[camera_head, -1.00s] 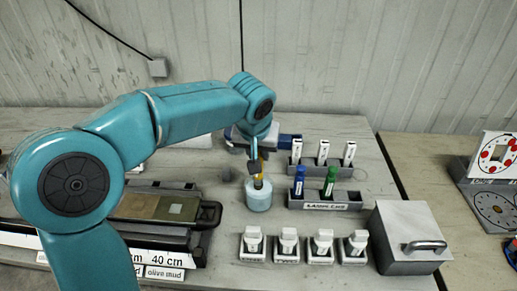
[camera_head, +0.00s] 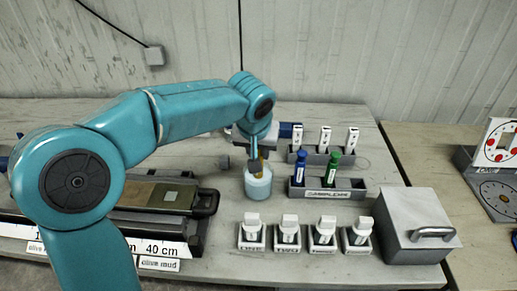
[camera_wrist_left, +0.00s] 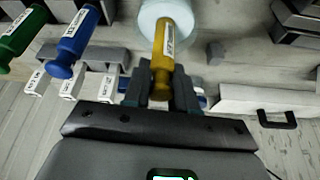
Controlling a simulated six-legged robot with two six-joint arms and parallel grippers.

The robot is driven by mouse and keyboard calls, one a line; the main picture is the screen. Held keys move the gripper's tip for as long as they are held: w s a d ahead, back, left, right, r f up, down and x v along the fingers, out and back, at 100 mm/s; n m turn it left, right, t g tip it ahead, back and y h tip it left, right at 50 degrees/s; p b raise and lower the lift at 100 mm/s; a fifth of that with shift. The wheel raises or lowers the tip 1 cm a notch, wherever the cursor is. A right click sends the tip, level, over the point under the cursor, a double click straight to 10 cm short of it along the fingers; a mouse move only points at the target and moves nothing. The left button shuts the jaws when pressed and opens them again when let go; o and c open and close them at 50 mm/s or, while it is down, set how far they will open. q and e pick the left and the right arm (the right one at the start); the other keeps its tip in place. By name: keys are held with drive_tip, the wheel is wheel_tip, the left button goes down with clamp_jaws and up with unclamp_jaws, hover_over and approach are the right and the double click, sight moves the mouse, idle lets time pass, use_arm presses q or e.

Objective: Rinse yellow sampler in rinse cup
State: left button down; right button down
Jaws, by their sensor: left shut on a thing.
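My left gripper (camera_head: 256,166) is shut on the yellow sampler (camera_wrist_left: 162,62) and holds it over the rinse cup (camera_head: 258,186), a pale blue-white cup. The sampler's lower end is at the cup's mouth; the gripper hides part of it in the head view. In the left wrist view the sampler points into the white round cup (camera_wrist_left: 168,12). I cannot tell how deep the tip is. My right gripper is not in view.
A grey sampler rack (camera_head: 345,190) with blue (camera_head: 300,168) and green (camera_head: 330,172) samplers stands right of the cup. Several white-capped vials (camera_head: 289,228) stand in front. A grey lidded box (camera_head: 410,225) is at the right, a core tray (camera_head: 150,195) at the left.

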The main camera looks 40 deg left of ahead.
use_arm(q)
drive_tip(key=shift+f, duration=0.35)
drive_tip(key=shift+r, duration=0.1)
drive_tip(key=shift+r+p, duration=0.45)
drive_tip(key=shift+r, duration=0.25)
drive_tip(key=shift+f, duration=0.1)
drive_tip(key=shift+f+b, duration=0.7)
drive_tip(key=shift+b, duration=0.05)
drive_tip(key=shift+r, duration=0.15)
